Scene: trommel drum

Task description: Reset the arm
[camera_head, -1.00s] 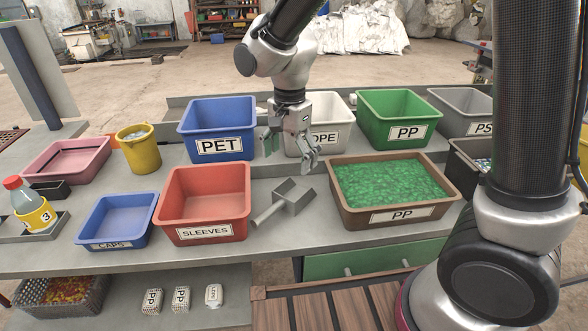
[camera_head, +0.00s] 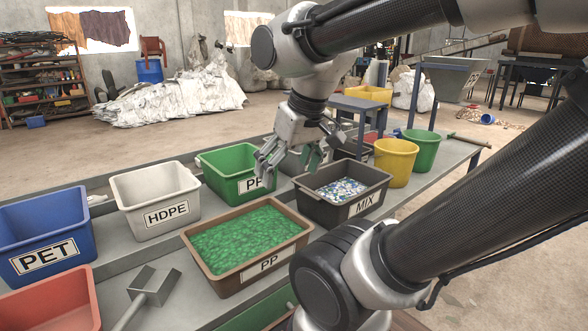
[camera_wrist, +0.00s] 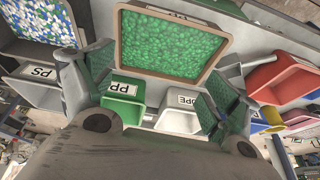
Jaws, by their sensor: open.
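My gripper (camera_head: 292,160) hangs from my arm above the bench, over the gap between the green PP bin (camera_head: 228,168) and the dark MIX bin (camera_head: 325,208). Its fingers are spread and hold nothing. In the wrist view the two green-padded fingers of my gripper (camera_wrist: 155,95) stand wide apart. The brown PP bin (camera_wrist: 205,82) full of green flakes shows between and beyond them. The brown PP bin also shows in the head view (camera_head: 212,284), in front of my gripper. Part of the green PP bin is hidden behind the gripper.
The white HDPE bin (camera_head: 153,208), blue PET bin (camera_head: 22,241) and red bin (camera_head: 60,305) stand at the left. A grey scoop (camera_head: 150,288) lies on the bench. A yellow bucket (camera_head: 396,160) and green bucket (camera_head: 421,149) stand at the right. Open floor lies behind the bench.

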